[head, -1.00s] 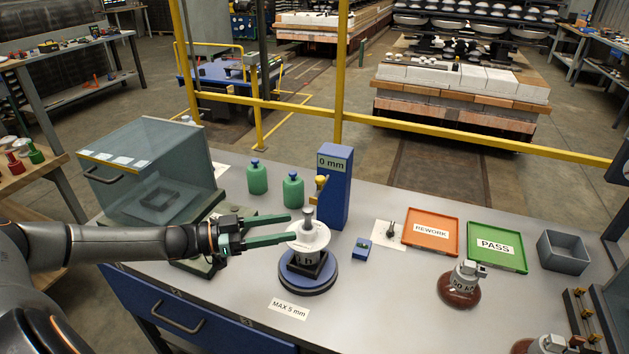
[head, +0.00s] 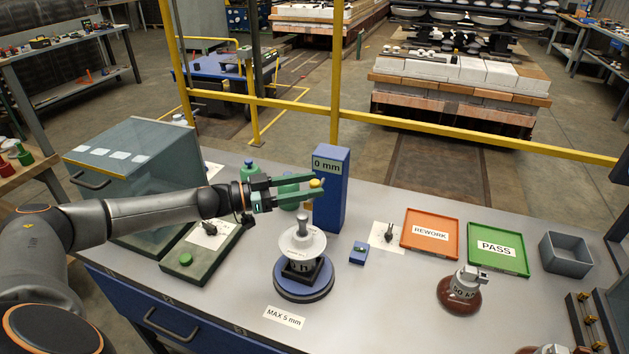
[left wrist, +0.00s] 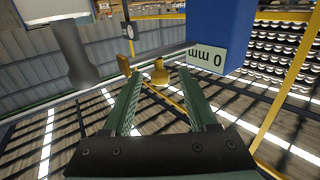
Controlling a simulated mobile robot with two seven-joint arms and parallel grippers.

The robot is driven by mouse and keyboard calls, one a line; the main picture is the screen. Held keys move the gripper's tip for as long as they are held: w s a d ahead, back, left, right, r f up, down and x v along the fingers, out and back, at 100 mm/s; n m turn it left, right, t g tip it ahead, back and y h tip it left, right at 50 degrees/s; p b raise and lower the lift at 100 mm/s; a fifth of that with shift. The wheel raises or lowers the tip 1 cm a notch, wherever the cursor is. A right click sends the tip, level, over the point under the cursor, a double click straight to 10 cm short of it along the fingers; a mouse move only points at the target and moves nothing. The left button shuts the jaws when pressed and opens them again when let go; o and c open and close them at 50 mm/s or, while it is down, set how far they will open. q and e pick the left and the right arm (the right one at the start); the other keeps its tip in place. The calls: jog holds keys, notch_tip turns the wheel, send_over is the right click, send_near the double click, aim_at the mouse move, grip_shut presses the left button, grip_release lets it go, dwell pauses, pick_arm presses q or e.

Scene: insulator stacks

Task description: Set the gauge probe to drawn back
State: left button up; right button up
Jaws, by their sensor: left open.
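The gauge is a blue column (head: 330,215) with a "0 mm" display, on the bench beside a blue round stand (head: 304,286). Its probe has a yellow knob (head: 316,183), which also shows in the left wrist view (left wrist: 159,73). My left gripper (head: 315,187) is open at the knob's height. In the left wrist view its green fingers (left wrist: 161,85) point at the knob, which appears between and slightly beyond the tips; I cannot tell whether they touch it. A white insulator disc (head: 302,244) with a grey pin on top sits on the stand, below the gripper. My right gripper is not in view.
Green bottles (head: 252,167) stand behind my left gripper. A glass-sided box (head: 135,165) is at left. A small blue block (head: 359,253), an orange REWORK tray (head: 430,251), a green PASS tray (head: 497,267) and a brown insulator (head: 459,292) are to the right.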

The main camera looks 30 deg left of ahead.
pick_arm(q)
jog(key=shift+x, duration=0.9)
grip_shut()
dwell(0.9)
